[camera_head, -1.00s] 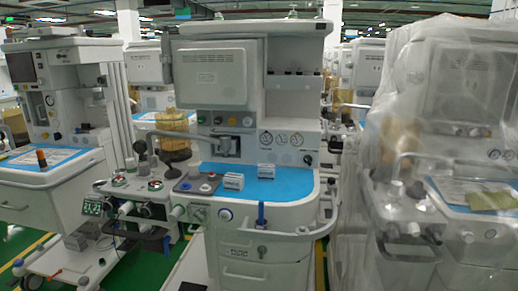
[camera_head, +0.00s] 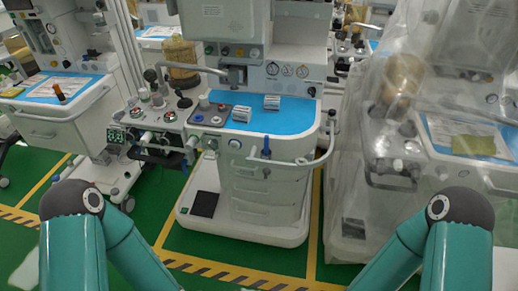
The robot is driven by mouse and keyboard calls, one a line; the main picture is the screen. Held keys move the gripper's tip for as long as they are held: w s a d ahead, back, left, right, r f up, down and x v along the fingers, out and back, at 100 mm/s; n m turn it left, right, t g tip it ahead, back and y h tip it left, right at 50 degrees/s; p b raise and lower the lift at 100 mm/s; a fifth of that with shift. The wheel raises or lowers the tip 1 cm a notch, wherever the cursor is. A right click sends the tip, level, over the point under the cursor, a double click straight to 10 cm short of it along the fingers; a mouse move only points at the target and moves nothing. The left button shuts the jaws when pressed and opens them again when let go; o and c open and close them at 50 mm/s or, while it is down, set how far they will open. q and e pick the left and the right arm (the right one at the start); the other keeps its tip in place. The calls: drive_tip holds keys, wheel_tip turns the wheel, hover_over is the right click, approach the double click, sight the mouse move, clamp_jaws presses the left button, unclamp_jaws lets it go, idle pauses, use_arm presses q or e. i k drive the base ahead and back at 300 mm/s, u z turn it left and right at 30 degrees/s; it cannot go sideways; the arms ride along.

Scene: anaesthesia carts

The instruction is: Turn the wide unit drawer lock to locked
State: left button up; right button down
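The middle anaesthesia unit (camera_head: 282,205) stands ahead of me, with a blue worktop (camera_head: 290,122) and a stack of drawers (camera_head: 258,190) below it. A small dark lock (camera_head: 266,173) shows on the upper drawer front, below an upright blue part (camera_head: 266,148) at the worktop's front edge. The lock is too small to tell which way it is turned. Both my teal arms bend at the bottom corners and run out of the picture. Neither gripper is in view.
Another unit (camera_head: 60,125) with a drawer stands at the left. A plastic-wrapped unit (camera_head: 400,150) stands close at the right. A curved rail (camera_head: 328,145) juts from the middle unit's right side. Green floor with yellow-black striped tape (camera_head: 215,272) is clear in front.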

sight(267, 172)
drive_tip(key=u, duration=0.15)
drive_tip(key=k, duration=0.5)
drive_tip(key=u, duration=0.6)
drive_tip(key=i, duration=0.8)
drive_tip(key=z, duration=0.05)
